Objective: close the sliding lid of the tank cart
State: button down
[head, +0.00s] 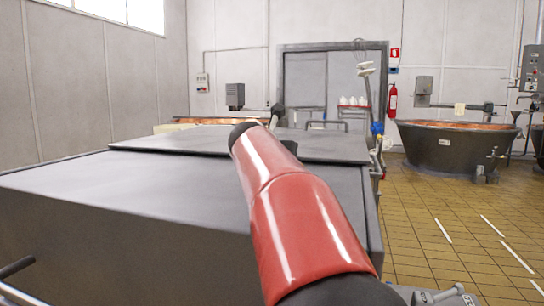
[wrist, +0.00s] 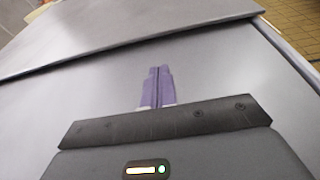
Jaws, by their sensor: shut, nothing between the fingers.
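The tank cart (head: 120,235) is a large grey metal box filling the left and middle of the head view. A flat grey sliding lid (head: 190,141) lies on its far part, its near edge raised slightly above the nearer flat top (head: 110,185). No opening into the tank shows. In the wrist view the lid (wrist: 130,32) crosses the top of the picture with a slanting edge. My gripper (wrist: 155,70) has its purple fingers together and empty, over the nearer top, pointing towards the lid's edge with a visible gap. In the head view my red arm hides the gripper.
A copper-lined vat (head: 445,145) stands at the back right. A red fire extinguisher (head: 392,101) hangs on the back wall. A pipe with a blue fitting (head: 377,128) rises by the cart's far right side. The tiled floor (head: 430,230) to the right is clear.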

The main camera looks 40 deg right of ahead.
jog(key=p+x, duration=0.1)
jog(key=x, duration=0.3)
jog(key=p+x, duration=0.2)
jog(key=x, duration=0.3)
jog(key=r+p+x, duration=0.1)
jog(key=p+x, duration=0.1)
jog(key=x, duration=0.2)
jog(key=shift+w+d, duration=0.3)
jog(key=shift+d, duration=0.15)
